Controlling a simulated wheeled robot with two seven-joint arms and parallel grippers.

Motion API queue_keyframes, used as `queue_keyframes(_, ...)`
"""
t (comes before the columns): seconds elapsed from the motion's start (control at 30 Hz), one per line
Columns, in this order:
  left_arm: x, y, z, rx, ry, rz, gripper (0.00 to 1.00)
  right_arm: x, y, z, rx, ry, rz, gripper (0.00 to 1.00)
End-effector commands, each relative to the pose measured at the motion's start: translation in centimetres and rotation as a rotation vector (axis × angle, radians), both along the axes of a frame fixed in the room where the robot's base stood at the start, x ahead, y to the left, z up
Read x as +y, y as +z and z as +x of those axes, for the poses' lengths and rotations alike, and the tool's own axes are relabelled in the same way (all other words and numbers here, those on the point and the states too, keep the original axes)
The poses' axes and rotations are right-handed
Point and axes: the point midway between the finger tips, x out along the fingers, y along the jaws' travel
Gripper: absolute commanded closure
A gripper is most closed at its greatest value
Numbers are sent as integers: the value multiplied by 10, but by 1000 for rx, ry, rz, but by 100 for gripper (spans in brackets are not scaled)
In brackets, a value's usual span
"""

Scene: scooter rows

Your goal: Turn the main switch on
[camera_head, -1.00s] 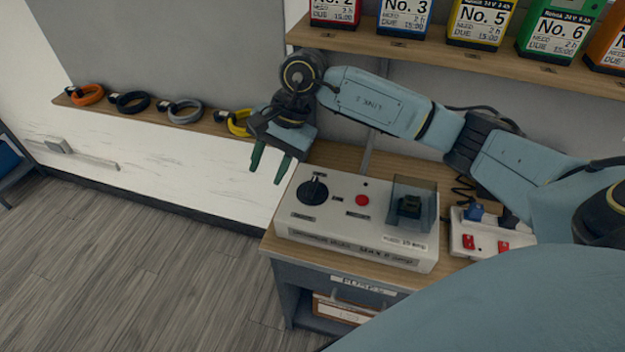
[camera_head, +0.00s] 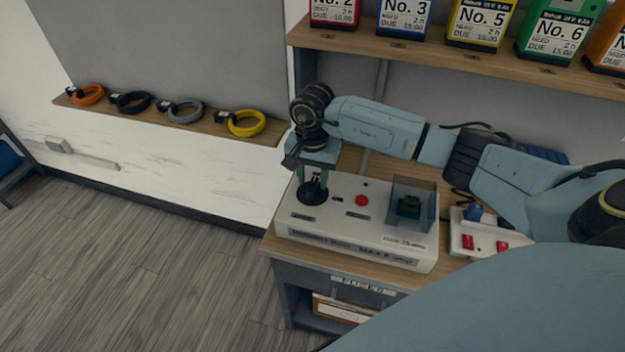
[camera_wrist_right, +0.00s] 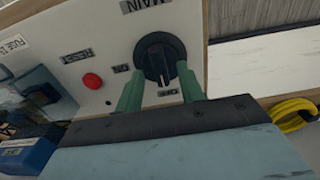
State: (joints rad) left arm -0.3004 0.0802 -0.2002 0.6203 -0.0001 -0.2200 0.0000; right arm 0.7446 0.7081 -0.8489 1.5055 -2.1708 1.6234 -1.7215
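The main switch (camera_head: 312,192) is a black round rotary knob on the left of a white control box (camera_head: 330,219). In the right wrist view the knob (camera_wrist_right: 160,58) sits under a MAIN label, with ON and OFF labels beside it. My right gripper (camera_head: 313,182) points down at the knob. Its green fingers (camera_wrist_right: 158,82) are apart, one on each side of the knob's near part; I cannot tell whether they touch it. My left gripper is not in view.
A red button (camera_head: 362,200) and a clear-covered fuse holder (camera_head: 411,204) are on the same box. A power strip with red switches (camera_head: 468,242) stands to the right. Batteries line the shelf (camera_head: 430,52) above.

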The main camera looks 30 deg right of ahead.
Motion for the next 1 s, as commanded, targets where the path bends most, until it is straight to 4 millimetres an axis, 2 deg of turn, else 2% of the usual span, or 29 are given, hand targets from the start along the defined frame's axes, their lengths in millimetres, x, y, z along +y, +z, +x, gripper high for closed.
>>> queue_keyframes(0.2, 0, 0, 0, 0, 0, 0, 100, 0, -16, 0, 0, 1, 0, 62)
queue_keyframes(0.47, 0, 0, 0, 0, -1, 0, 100, 0, -18, 0, 0, 1, 0, 62)
queue_keyframes(0.77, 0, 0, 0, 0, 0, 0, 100, 0, -17, 0, 0, 1, 1, 98)
queue_keyframes(1.0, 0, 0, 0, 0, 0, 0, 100, 0, -17, 0, -1, -8, 1, 100)
